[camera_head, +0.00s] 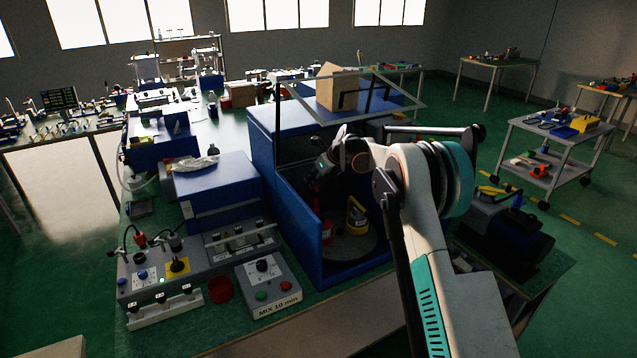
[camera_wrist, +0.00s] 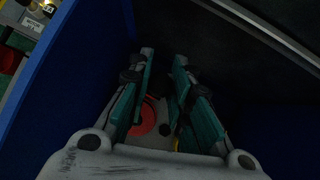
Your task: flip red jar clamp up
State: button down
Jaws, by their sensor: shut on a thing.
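The red jar clamp (camera_head: 326,229) stands inside the open blue cabinet, at the left of a dark round plate (camera_head: 352,248). A yellow clamp (camera_head: 357,216) stands to its right. My gripper (camera_head: 316,178) reaches down into the cabinet near the red clamp. In the wrist view my gripper (camera_wrist: 164,58) has two teal fingers with a narrow gap. My gripper is shut on the red jar clamp; the dark contact point is hard to see.
The blue cabinet wall (camera_wrist: 48,75) is close on the left. A mix control box (camera_head: 266,282) and a red cup (camera_head: 220,290) sit in front on the bench.

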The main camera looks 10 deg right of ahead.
jog(key=shift+w+a, duration=0.7)
jog(key=shift+w, duration=0.15)
jog(key=shift+f, duration=0.1)
jog(key=c, duration=1.4)
grip_release()
jog(key=shift+a, duration=0.1)
jog(key=shift+d, duration=0.2)
jog(key=s+d+r, duration=0.1)
jog(key=s+d, duration=0.2)
jog(key=s, duration=0.1)
jog(key=s+d+r, duration=0.1)
jog(key=s+d, duration=0.2)
jog(key=s, duration=0.1)
jog(key=s+d+r, duration=0.2)
jog(key=s+d, duration=0.1)
jog(key=s, duration=0.1)
